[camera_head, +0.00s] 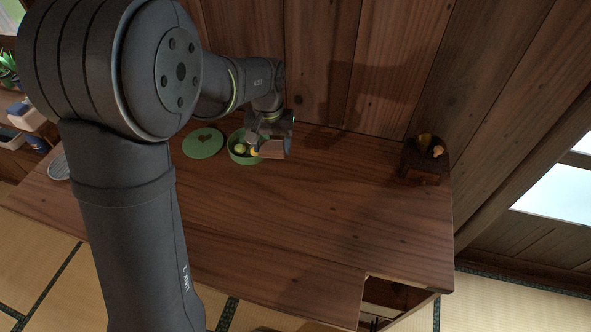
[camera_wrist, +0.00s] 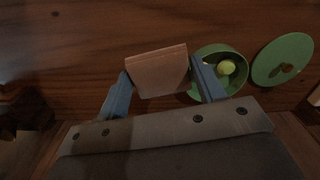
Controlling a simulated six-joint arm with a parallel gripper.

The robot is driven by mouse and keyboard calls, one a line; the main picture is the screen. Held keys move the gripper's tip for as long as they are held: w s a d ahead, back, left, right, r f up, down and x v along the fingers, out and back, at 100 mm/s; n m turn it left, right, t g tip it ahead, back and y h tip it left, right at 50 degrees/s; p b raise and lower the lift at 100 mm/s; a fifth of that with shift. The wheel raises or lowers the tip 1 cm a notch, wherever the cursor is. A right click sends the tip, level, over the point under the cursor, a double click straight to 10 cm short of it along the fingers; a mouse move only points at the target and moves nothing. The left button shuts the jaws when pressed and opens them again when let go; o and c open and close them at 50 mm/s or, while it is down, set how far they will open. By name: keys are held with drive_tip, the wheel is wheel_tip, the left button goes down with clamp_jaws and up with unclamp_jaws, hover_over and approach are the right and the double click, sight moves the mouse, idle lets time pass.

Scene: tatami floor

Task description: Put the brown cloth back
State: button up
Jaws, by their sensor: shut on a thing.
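The brown cloth (camera_head: 272,149) is a small, flat-looking brown piece in my gripper (camera_head: 267,140). In the wrist view the cloth (camera_wrist: 158,72) spans the space between the two bluish fingers of my gripper (camera_wrist: 161,82), which are shut on it. In the head view the cloth is at the right side of the green bowl (camera_head: 235,160) and overlaps its rim in the picture. I cannot tell whether the cloth touches the bowl or the table.
The bowl holds a yellow-green round thing (camera_wrist: 227,67). A green disc with a heart mark (camera_head: 203,143) lies left of it. A small dark wooden stand (camera_head: 425,168) with small items is at the table's right end. The wooden table (camera_head: 340,205) is clear between; a plank wall stands behind.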

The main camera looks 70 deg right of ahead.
drive_tip(key=s+a+m, duration=0.1)
drive_tip(key=s+m, duration=0.1)
drive_tip(key=s, duration=1.3)
hover_over(296, 171)
wheel_tip(296, 171, down, 8)
drive_tip(key=shift+r, duration=0.25)
drive_tip(key=shift+f, duration=1.95)
drive_tip(key=shift+f, duration=0.1)
drive_tip(key=o, duration=0.9)
drive_tip(key=shift+o, duration=0.2)
wheel_tip(296, 171, up, 12)
